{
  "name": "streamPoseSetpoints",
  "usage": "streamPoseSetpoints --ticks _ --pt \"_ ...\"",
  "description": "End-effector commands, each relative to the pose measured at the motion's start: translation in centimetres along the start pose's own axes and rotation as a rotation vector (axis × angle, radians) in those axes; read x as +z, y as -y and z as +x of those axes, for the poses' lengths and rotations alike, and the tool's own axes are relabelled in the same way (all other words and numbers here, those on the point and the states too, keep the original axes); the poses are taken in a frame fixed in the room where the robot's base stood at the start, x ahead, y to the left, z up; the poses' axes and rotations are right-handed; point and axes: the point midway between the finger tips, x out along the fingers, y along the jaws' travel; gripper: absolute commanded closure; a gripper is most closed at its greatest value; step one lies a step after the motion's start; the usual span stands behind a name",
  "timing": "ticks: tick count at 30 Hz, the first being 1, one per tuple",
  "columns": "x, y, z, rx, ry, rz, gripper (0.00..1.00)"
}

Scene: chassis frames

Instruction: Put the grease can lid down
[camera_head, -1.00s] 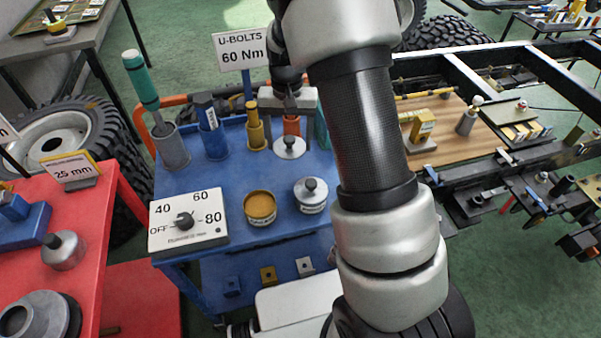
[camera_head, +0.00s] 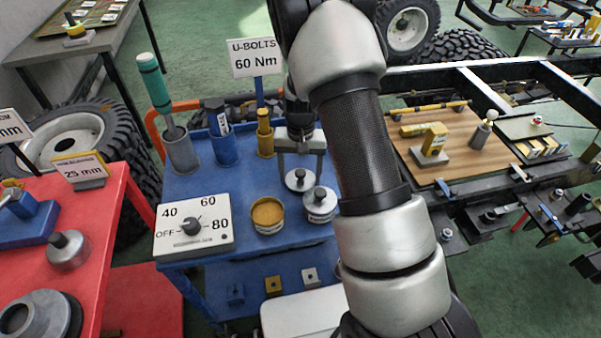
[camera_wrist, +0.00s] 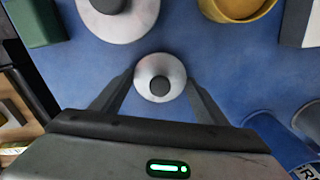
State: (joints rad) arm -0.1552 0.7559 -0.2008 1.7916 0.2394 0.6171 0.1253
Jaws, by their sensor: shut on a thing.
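The grease can lid (camera_head: 300,180) is a pale metal disc with a dark knob. In the wrist view the lid (camera_wrist: 148,87) sits between the fingertips of my gripper (camera_wrist: 160,80). My gripper (camera_head: 300,172) points down over the blue cart and is shut on the lid. The lid looks low over the cart top; I cannot tell whether it touches. The open grease can (camera_head: 267,214), with yellow-brown contents, stands to the front left of the lid. A can with a silver knobbed lid (camera_head: 320,204) stands close by at the front right.
A white dial box (camera_head: 194,224) stands at the front left of the blue cart (camera_head: 205,185). Holders with a green-handled tool (camera_head: 155,85), a blue bottle (camera_head: 220,140) and a yellow piece (camera_head: 265,135) line the back. Some blue surface left of the lid is bare.

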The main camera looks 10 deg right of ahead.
Motion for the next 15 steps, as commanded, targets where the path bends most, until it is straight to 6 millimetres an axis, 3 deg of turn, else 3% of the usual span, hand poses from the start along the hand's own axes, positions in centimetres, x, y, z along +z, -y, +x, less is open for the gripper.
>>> streamPoseSetpoints --ticks 5,6,9,15 --pt "0.01 0.0 0.38 0.0 0.0 0.0 0.55" --pt "0.01 0.0 0.39 0.0 0.0 0.0 0.31" --pt "0.01 0.0 0.29 0.0 0.0 0.0 0.14" --pt "0.02 -0.01 0.28 0.0 0.0 0.0 0.14"
